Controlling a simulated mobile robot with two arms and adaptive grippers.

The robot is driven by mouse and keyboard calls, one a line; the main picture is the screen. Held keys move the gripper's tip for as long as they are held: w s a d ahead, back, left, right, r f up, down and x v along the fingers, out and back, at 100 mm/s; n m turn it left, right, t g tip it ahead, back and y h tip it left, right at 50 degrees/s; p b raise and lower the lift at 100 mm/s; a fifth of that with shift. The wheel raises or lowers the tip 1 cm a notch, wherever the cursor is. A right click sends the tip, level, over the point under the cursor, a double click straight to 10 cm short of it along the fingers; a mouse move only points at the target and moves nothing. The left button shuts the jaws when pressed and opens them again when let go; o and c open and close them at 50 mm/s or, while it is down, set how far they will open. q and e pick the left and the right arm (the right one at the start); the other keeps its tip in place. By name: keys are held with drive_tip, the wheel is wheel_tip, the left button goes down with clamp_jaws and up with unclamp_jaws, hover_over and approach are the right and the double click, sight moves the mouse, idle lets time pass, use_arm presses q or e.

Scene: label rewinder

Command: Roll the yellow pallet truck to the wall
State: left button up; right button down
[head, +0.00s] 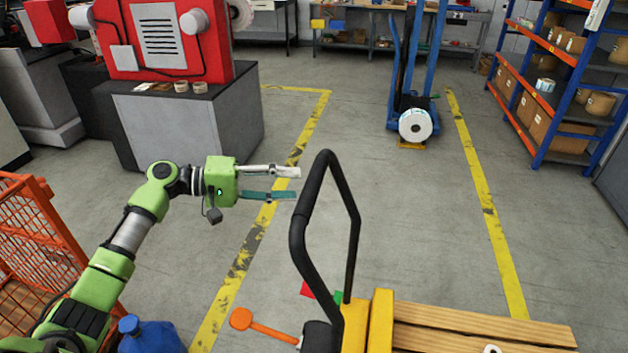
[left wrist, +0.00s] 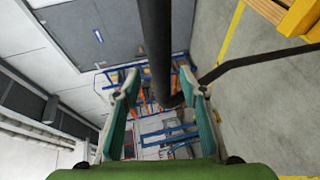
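The yellow pallet truck (head: 380,322) stands at the bottom of the head view, partly cut off by the frame. Its black loop handle (head: 325,158) rises upright in front of me; it also shows in the left wrist view (left wrist: 155,45). My left gripper (head: 297,183) is open, its two fingers pointing right, with the tips close to the left bar of the handle. In the left wrist view the black bar runs between the open fingertips (left wrist: 165,95); I cannot tell whether they touch it. My right gripper is not in view.
Wooden boards (head: 485,328) lie on the truck. An orange wire cage (head: 45,240) and a blue jug (head: 150,335) stand at left. A red machine (head: 165,45), a blue lifter (head: 412,90) and a shelf rack (head: 560,90) stand farther off. The floor between yellow lines is largely clear.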

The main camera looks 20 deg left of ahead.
sight(314, 186)
use_arm(q)
drive_tip(key=p+x, duration=0.1)
drive_tip(key=x, duration=0.5)
drive_tip(key=shift+w+d+f, duration=0.1)
drive_tip(key=shift+w+d, duration=0.1)
drive_tip(key=shift+d, duration=0.05)
clamp_jaws()
